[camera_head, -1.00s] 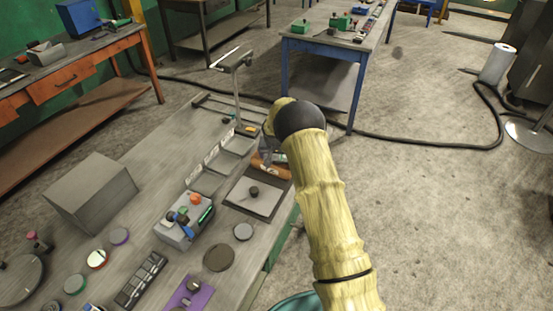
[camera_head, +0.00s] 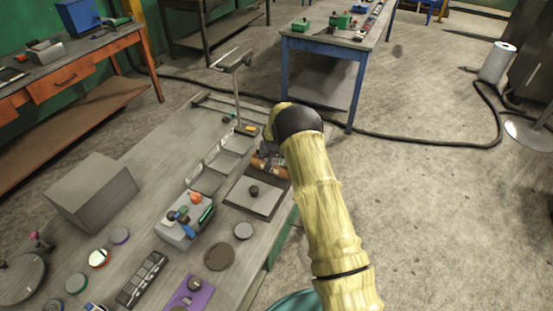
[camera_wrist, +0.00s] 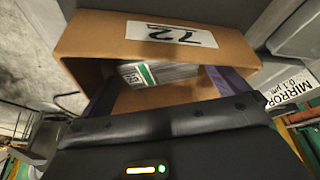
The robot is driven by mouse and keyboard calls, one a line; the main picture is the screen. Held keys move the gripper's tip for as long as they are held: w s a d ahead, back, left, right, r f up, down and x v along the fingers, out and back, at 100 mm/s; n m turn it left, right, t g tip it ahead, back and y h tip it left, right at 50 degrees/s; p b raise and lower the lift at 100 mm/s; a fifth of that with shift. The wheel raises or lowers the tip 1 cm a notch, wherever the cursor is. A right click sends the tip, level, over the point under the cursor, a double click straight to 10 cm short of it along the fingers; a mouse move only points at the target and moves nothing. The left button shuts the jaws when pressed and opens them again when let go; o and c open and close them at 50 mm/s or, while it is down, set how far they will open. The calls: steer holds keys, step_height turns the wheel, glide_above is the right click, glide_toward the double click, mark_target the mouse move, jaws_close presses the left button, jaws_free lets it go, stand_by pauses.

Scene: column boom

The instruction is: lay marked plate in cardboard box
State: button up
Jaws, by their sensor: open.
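The cardboard box (camera_wrist: 90,38) fills the upper middle of the wrist view, its "72" label upside down. It also shows in the head view as a small brown box (camera_head: 283,173), partly hidden by my arm and gripper. A grey plate with a green and white mark (camera_wrist: 170,72) is inside the box in the wrist view; only part of it shows. My gripper (camera_wrist: 161,78) is open, its two dark fingers apart at the box's mouth, on either side of the plate. Whether either finger touches the plate or box cannot be told.
A bench (camera_head: 140,225) carries a grey block (camera_head: 90,195), a dark tray with a knob (camera_head: 258,203), a switch box (camera_head: 183,227) and several round pieces. A post with a flat head (camera_head: 236,85) stands near the box.

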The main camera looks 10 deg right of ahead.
steer(key=b+v, duration=0.2)
steer(key=v, duration=0.9)
steer(key=shift+s+r, duration=0.25)
steer(key=shift+s, duration=0.05)
steer(key=shift+w, duration=0.1)
steer(key=s+r+n, duration=0.1)
steer(key=s+r, duration=0.1)
steer(key=s, duration=0.9)
steer(key=s+d+r+n+g, duration=0.1)
steer(key=s+r, duration=0.2)
steer(key=s, duration=0.9)
steer(key=s+r+n+y, duration=0.1)
steer(key=s+r, duration=0.2)
steer(key=s, duration=0.9)
steer(key=shift+d+r+g, duration=0.2)
steer(key=shift+d+g, duration=0.1)
